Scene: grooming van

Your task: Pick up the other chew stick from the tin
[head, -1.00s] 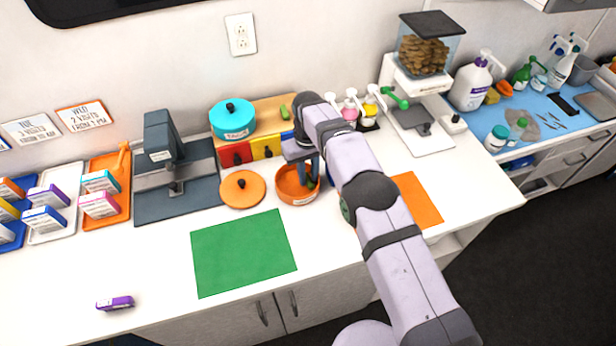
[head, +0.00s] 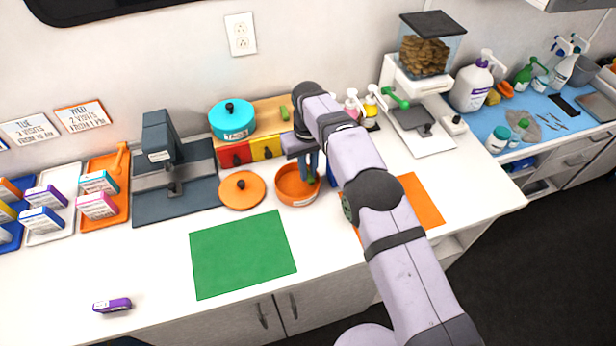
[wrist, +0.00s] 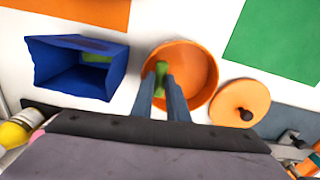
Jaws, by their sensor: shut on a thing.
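The orange tin (head: 297,194) stands open on the white counter, its orange lid (head: 242,191) lying beside it to the left. My gripper (head: 309,173) points down over the tin's right side. In the wrist view, my gripper (wrist: 160,80) is shut on a green chew stick (wrist: 161,69), with the tin (wrist: 207,68) behind it. The visible part of the tin's inside looks empty there; my fingers hide some of it. Another green piece (wrist: 97,58) lies inside the open blue container (wrist: 62,78).
A green mat (head: 243,254) lies in front of the tin and an orange mat (head: 424,203) to its right, partly behind my arm. A wooden stand (head: 270,115) with a teal pot (head: 232,119) and another green piece (head: 284,113) is close behind. The front left counter is mostly clear.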

